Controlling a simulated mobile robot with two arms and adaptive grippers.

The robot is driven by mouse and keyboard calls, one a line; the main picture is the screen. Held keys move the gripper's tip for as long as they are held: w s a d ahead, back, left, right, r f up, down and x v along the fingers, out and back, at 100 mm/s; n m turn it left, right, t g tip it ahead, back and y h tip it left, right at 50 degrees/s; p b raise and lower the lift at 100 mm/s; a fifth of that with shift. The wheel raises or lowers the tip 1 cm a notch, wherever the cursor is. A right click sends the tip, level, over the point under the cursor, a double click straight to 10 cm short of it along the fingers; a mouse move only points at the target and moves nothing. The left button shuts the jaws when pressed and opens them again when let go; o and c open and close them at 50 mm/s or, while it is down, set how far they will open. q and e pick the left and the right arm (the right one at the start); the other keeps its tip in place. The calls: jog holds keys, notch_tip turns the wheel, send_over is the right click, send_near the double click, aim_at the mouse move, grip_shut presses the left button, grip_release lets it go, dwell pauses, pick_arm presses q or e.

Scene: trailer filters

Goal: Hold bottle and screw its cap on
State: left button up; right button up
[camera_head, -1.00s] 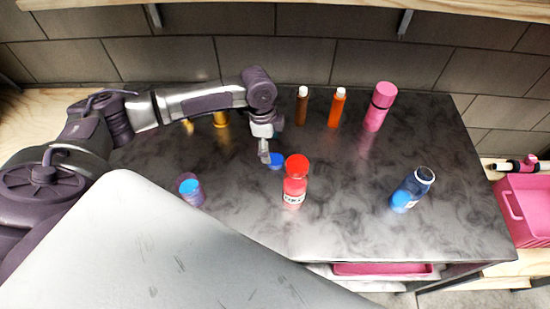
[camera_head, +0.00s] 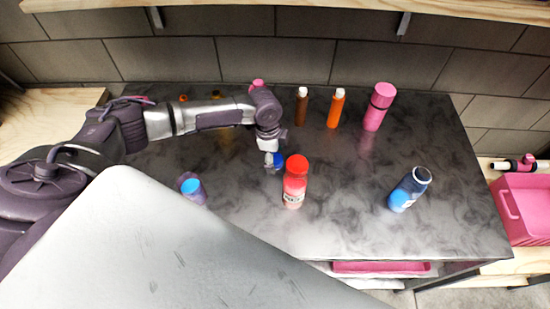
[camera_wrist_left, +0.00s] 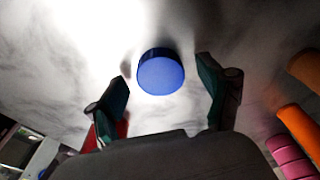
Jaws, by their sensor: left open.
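A round blue cap (camera_head: 280,160) lies on the dark table, and it shows in the middle of the left wrist view (camera_wrist_left: 161,75). My left gripper (camera_head: 272,157) is open just over the cap. In the left wrist view its two fingers stand apart on either side of the cap, with gaps to it. A blue bottle (camera_head: 408,190) stands at the right of the table, with its open mouth showing and no cap on it. My right gripper is in neither view.
A red-capped red bottle (camera_head: 295,185) stands close to the right of my left gripper. A purple cup (camera_head: 193,191) stands at the left. Brown (camera_head: 301,106), orange (camera_head: 336,108) and pink (camera_head: 378,107) bottles stand at the back. The table between red and blue bottles is clear.

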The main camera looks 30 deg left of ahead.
aim_at(275, 159)
pick_arm(q)
jog(key=c, duration=0.9)
notch_tip(275, 159, up, 10)
jog(key=shift+r+b, duration=0.1)
jog(key=shift+b, duration=0.6)
